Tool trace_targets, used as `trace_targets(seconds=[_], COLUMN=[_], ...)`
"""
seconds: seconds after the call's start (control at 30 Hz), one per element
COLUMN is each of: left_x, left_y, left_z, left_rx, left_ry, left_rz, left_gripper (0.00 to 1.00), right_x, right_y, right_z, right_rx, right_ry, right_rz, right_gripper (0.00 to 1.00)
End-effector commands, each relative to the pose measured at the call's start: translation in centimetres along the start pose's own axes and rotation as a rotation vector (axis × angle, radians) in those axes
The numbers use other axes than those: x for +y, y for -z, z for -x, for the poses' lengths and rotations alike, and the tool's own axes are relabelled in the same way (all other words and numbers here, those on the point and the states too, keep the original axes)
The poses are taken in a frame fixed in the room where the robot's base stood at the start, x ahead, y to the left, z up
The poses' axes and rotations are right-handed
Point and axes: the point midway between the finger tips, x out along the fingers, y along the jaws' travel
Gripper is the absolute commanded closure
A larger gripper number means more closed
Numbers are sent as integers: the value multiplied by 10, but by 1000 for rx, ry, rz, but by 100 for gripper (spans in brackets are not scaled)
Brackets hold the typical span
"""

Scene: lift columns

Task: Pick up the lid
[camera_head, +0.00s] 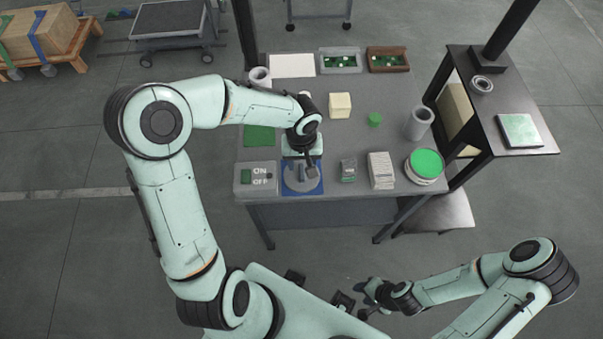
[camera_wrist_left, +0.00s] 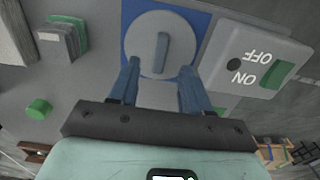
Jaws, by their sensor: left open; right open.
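The lid (camera_head: 298,187) is a round grey disc with a raised bar handle (camera_wrist_left: 161,53). It lies on the blue square (camera_head: 318,190) near the table's front edge. In the left wrist view, the lid (camera_wrist_left: 140,40) is seen from above with its handle between my finger tips. My left gripper (camera_wrist_left: 160,72) is open, one finger on each side of the handle; contact cannot be told. In the head view, my left gripper (camera_head: 303,173) partly hides the lid. My right gripper (camera_head: 361,304) is open and empty, away from the table at the bottom.
An ON/OFF box (camera_head: 255,180) stands left of the lid, with a small grey-green block stack (camera_head: 348,170) to its right. Further right are a pale stack (camera_head: 381,170) and a green-topped round container (camera_head: 426,164). A cream block (camera_head: 340,105) sits behind.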

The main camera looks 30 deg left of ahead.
Motion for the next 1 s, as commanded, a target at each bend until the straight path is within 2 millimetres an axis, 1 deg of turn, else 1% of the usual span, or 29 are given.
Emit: trace_targets(seconds=[0.03, 0.1, 0.23, 0.33, 0.53, 0.57, 0.6, 0.7, 1.0], left_x=[-1, -1, -1, -1, -1, -1, -1, -1, -1], left_y=[-1, -1, -1, -1, 0, 0, 0, 0, 0], left_z=[-9, -20, -37, -42, -42, -42, -42, -42, -41], left_rx=[-7, -6, -4, -2, -1, -1, -1, -1, 0], left_ry=[2, 1, 0, 0, 0, 0, 0, 0, 0], left_rz=[-1, -1, -1, -1, -1, -1, -1, -1, -1], left_gripper=[52, 52, 52, 52, 52, 59, 72, 100, 100], right_x=[-1, -1, 0, 0, 0, 0, 0, 0, 0], right_y=[1, 1, 0, 0, 0, 0, 0, 0, 0], right_z=[1, 2, 0, 0, 0, 0, 0, 0, 0], right_rx=[1, 2, 0, 0, 0, 0, 0, 0, 0], right_ry=[0, 1, 0, 0, 0, 0, 0, 0, 0], right_rz=[0, 1, 0, 0, 0, 0, 0, 0, 0], right_gripper=[57, 57, 57, 57, 57, 57, 57, 57, 57])
